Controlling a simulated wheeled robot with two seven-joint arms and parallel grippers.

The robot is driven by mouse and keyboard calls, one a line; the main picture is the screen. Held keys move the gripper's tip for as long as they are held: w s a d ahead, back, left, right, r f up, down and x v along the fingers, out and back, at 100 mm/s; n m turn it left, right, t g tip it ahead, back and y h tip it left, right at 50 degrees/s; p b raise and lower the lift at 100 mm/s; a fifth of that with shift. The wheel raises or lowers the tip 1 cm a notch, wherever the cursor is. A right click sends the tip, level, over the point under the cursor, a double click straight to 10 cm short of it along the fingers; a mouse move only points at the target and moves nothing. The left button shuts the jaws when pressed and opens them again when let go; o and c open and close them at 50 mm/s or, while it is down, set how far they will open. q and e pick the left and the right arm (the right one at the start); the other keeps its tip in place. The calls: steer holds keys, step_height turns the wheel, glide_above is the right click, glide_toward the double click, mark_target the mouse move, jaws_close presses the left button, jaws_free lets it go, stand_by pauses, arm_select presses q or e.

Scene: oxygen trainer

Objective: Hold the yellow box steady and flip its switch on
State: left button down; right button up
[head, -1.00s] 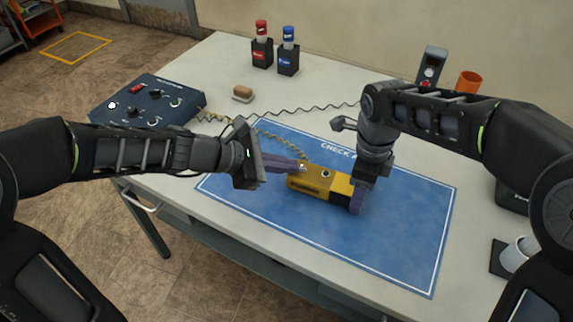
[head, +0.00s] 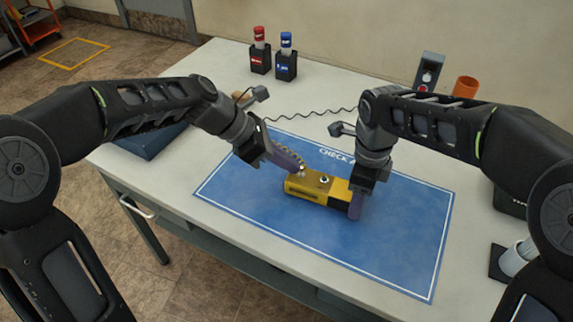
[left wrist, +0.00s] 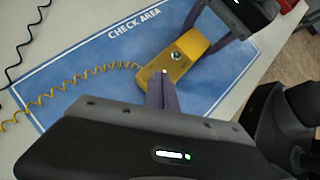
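The yellow box (head: 305,189) with a black right end lies on the blue check-area mat (head: 250,215). It also shows in the left wrist view (left wrist: 190,68). A small pale switch (head: 301,171) stands on its left end, and a round dark-rimmed part (head: 324,180) sits near its middle. My right gripper (head: 357,203) is shut around the box's black right end. My left gripper (head: 299,167) slants down from the upper left, fingers together and empty, tips at the switch. In the left wrist view, the switch tip (left wrist: 165,71) shows at the fingertips; contact is unclear.
A coiled yellow cord (left wrist: 75,85) runs from the box over the mat. Red (head: 260,55) and blue (head: 287,58) bottles in black holders stand at the back. An orange cup (head: 466,87) stands at the back right. The front of the mat is clear.

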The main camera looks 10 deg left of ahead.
arm_select(q)
steer(key=shift+w+d+n+g+y, duration=0.1)
steer(key=shift+w+n+g+y, duration=0.35)
steer(key=shift+g, duration=0.55)
steer(key=shift+r, duration=0.15)
steer(key=shift+r, duration=0.75)
steer(key=v, duration=1)
steer(key=shift+w, duration=0.45)
arm_select(e)
steer(key=o, duration=1.8)
steer(key=shift+r, duration=0.1)
